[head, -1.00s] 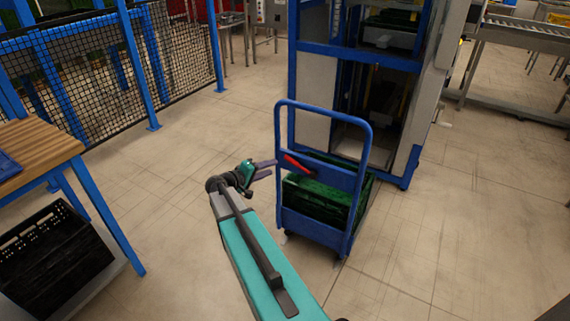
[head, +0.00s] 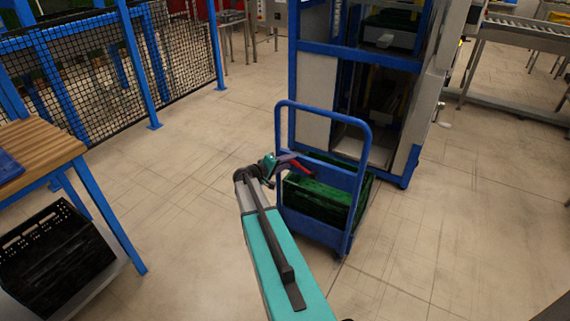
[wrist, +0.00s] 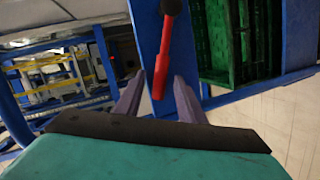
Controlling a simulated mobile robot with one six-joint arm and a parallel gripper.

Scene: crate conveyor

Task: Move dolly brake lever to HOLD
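The red brake lever (head: 304,169) is on the crossbar of the blue dolly (head: 348,183). In the wrist view the red lever (wrist: 162,62) runs from a dark pivot at the top down to its free end. My gripper (head: 286,161) is at the dolly's upright frame, at the lever. In the wrist view my gripper (wrist: 159,97) has its two purple fingers apart, one on each side of the lever's free end, with gaps visible. Part of the lever is hidden by the gripper in the head view. No HOLD marking is readable.
A green crate (head: 325,204) sits on the dolly; it also shows in the wrist view (wrist: 216,42). A blue-framed tower (head: 402,125) stands right behind the dolly. A wooden-topped table (head: 35,150) and black crate (head: 50,250) are at left. The floor between is clear.

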